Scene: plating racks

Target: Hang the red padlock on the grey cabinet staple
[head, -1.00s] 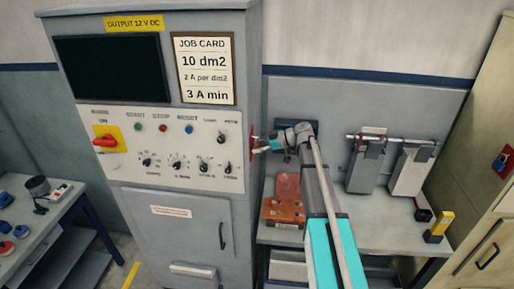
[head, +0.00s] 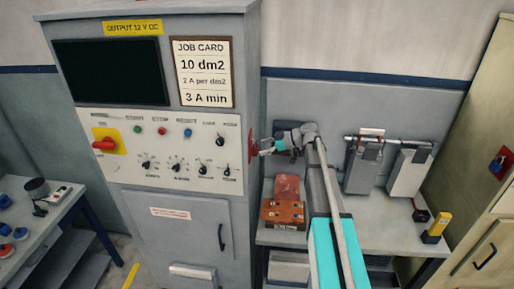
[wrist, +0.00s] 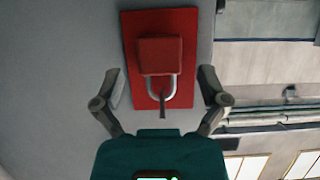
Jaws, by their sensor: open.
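The red padlock (wrist: 160,57) hangs by its metal shackle on a dark peg (wrist: 163,103) in front of a red board (wrist: 187,22), in the wrist view. The board also shows in the head view, edge-on, on the right side of the grey cabinet (head: 178,228). My gripper (wrist: 160,88) is open, with one finger on each side of the shackle and apart from it. In the head view my gripper (head: 263,148) is just right of the board. I cannot make out a staple on the grey cabinet.
A beige cabinet (head: 480,235) is at far right, and a side table (head: 30,240) at left.

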